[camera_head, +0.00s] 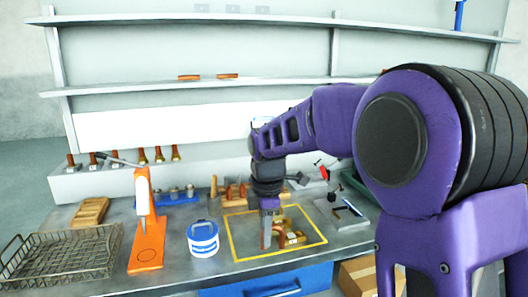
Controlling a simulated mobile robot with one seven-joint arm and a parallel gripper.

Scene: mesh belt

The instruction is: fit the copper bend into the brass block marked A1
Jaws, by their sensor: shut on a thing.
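My gripper (267,222) points down over the yellow-outlined square on the bench. It is shut on a narrow copper-coloured piece (267,238), which looks like the copper bend; its shape is mostly hidden by the fingers. Just right of it, inside the outline, is a small cluster of brass and copper-coloured parts (289,238) with a pale mark on one. These may include the brass block; I cannot read A1 on any. I cannot tell whether the held piece touches them.
A white tub with blue lid (203,240) stands left of the outline. Farther left are an orange stand (147,250) and a wire basket (62,262). Several fittings stand on the rear ledge.

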